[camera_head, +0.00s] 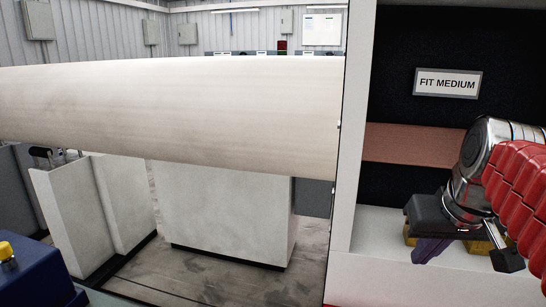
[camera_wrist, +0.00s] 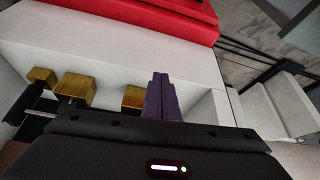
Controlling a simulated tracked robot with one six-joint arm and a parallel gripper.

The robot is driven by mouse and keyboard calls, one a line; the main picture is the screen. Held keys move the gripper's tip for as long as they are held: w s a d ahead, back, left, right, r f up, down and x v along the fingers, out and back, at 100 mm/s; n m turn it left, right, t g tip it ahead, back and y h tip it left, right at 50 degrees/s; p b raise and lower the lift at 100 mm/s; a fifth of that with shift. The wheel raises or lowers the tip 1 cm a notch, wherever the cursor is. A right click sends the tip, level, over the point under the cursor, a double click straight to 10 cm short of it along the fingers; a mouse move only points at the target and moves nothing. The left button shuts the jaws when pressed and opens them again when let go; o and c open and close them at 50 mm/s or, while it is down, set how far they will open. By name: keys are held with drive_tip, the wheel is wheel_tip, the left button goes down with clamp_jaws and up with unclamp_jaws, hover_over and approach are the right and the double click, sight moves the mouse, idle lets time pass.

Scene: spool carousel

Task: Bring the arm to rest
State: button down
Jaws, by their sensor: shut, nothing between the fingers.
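My gripper (camera_head: 428,252) is at the lower right of the head view, in front of the white-framed bay with the "FIT MEDIUM" sign. Its purple fingers point down and left, closed together and empty. In the wrist view the fingers (camera_wrist: 161,84) show as one narrow purple pair, shut, over a white surface. My red-sleeved arm comes in from the right edge of the head view, bent toward the bay. The gripper's body hides part of the bay's floor.
A sign (camera_head: 447,83) hangs on the bay's dark back wall, above a reddish-brown shelf (camera_head: 412,144). Brass blocks (camera_wrist: 75,87) sit close to my fingers. A large cream roll (camera_head: 170,110) spans the left. A red panel (camera_wrist: 140,14) lies beyond the white ledge.

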drive_tip(key=s+a+f+n, duration=0.1)
drive_tip(key=s+a+f, duration=0.3)
drive_tip(key=a+f, duration=0.2)
drive_tip(key=s+a+f+n, duration=0.1)
drive_tip(key=s+a+f, duration=0.3)
drive_tip(key=a+f, duration=0.2)
wheel_tip(320, 180, down, 3)
drive_tip(key=shift+s+r+y, duration=0.15)
drive_tip(key=shift+s+y, duration=0.1)
drive_tip(key=shift+y, duration=0.15)
drive_tip(key=shift+s, duration=0.1)
